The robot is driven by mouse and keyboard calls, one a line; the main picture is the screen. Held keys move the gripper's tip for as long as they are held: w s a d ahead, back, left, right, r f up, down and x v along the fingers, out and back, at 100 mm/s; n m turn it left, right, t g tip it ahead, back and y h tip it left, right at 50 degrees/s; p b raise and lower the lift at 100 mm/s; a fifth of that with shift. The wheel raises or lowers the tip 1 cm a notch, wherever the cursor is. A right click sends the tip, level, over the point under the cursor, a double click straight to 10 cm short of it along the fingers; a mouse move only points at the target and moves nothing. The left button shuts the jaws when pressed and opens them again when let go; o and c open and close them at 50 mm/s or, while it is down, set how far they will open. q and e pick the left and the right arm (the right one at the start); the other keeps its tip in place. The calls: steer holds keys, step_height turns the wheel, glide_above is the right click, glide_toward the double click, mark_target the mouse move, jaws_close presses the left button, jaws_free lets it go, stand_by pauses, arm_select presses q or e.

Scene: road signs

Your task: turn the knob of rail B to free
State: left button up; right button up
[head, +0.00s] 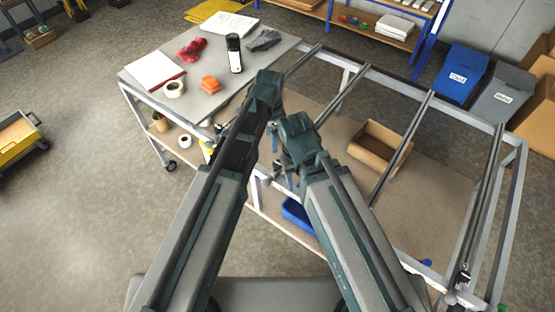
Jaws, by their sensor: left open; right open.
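A metal frame (510,175) carries several parallel rails, including one at the left (303,62), one beside it (349,92), one in the middle (405,145) and one at the right (484,212). A small fitting (462,277) sits at the near end of the right rail. I cannot read rail letters or knob positions. My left gripper (266,95) is over the near edge between the grey table and the rails. My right gripper (298,135) is just right of and lower than it, over the second rail's near part. Both are open; my arms hide the near ends of the left rails.
A cardboard tray (378,146) and blue bin (298,214) are on the lower shelf. Bins stand at the back right. Left floor is mostly clear.

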mark_target(278, 163)
arm_select(q)
steer(key=shift+w+d+m, duration=0.2)
steer(key=shift+d+m, duration=0.2)
steer(key=shift+d, duration=0.1)
steer(key=shift+w+d+m, duration=0.15)
steer(key=shift+d+m, duration=0.25)
steer(key=shift+d, duration=0.1)
steer(key=shift+f, duration=0.15)
step_height(278, 163, down, 14)
steer(key=b, duration=1.4)
steer(key=shift+r, duration=0.2)
jaws_close()
